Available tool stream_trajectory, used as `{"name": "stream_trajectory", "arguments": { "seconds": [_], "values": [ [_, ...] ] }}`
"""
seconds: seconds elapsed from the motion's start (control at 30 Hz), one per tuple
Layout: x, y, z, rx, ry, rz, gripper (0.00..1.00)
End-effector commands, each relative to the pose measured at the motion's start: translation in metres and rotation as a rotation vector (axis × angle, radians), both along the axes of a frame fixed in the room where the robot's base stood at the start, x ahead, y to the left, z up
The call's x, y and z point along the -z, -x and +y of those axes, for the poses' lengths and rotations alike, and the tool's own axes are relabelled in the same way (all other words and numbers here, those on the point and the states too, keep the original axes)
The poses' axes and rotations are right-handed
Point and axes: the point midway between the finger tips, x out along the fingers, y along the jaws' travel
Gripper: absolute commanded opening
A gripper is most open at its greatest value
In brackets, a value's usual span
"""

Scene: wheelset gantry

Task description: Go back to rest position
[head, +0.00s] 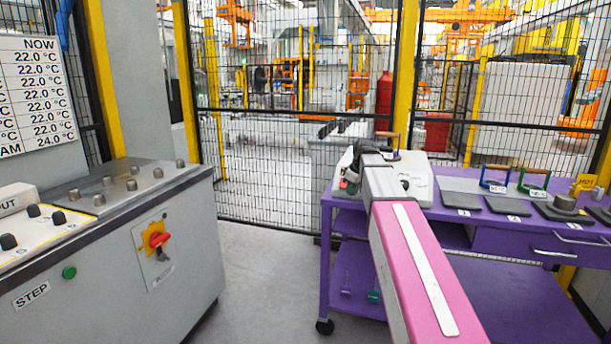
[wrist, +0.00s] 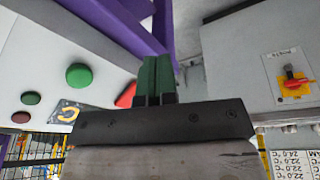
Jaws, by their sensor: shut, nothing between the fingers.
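My gripper (wrist: 157,80) shows in the wrist view, with its two green fingers together and nothing between them. The fingers point towards purple frame parts (wrist: 120,25) in the background; how far apart they are I cannot tell. In the head view my pink arm reaches forward over the purple cart (head: 325,225), and my gripper cannot be made out there.
A grey control console (head: 130,240) with a red and yellow switch (head: 156,240) stands at the left. Mesh fencing (head: 270,180) closes off the back. The white device (head: 419,180) and several handled blocks sit on the cart. Grey floor (head: 265,270) between console and cart is clear.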

Motion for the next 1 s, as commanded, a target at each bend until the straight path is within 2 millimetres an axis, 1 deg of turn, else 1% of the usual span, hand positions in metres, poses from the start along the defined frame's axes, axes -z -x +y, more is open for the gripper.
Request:
{"name": "stream_trajectory", "arguments": {
  "seconds": [0.03,0.07,0.1,0.17,0.2,0.27,0.3,0.37,0.4,0.5,0.57,0.6,0.7,0.8,0.9,1.0],
  "values": [
    [0.026,0.017,0.001,0.043,-0.002,0.023,0.00],
    [0.038,0.023,0.001,0.071,-0.002,0.034,0.00],
    [0.054,0.032,0.002,0.109,-0.002,0.050,0.00],
    [0.078,0.046,0.002,0.165,-0.001,0.071,0.00],
    [0.093,0.056,0.003,0.201,-0.001,0.086,0.00],
    [0.115,0.070,0.003,0.256,0.001,0.106,0.00],
    [0.129,0.081,0.003,0.293,0.003,0.120,0.00],
    [0.150,0.097,0.004,0.347,0.006,0.140,0.00],
    [0.164,0.108,0.004,0.383,0.008,0.152,0.00],
    [0.195,0.136,0.004,0.473,0.016,0.182,0.00],
    [0.213,0.154,0.004,0.527,0.022,0.199,0.00],
    [0.225,0.166,0.004,0.562,0.026,0.209,0.00],
    [0.250,0.196,0.004,0.650,0.036,0.233,0.00],
    [0.272,0.223,0.003,0.727,0.048,0.253,0.00],
    [0.287,0.244,0.003,0.787,0.055,0.266,0.00],
    [0.296,0.257,0.002,0.826,0.062,0.274,0.00]
  ]
}}
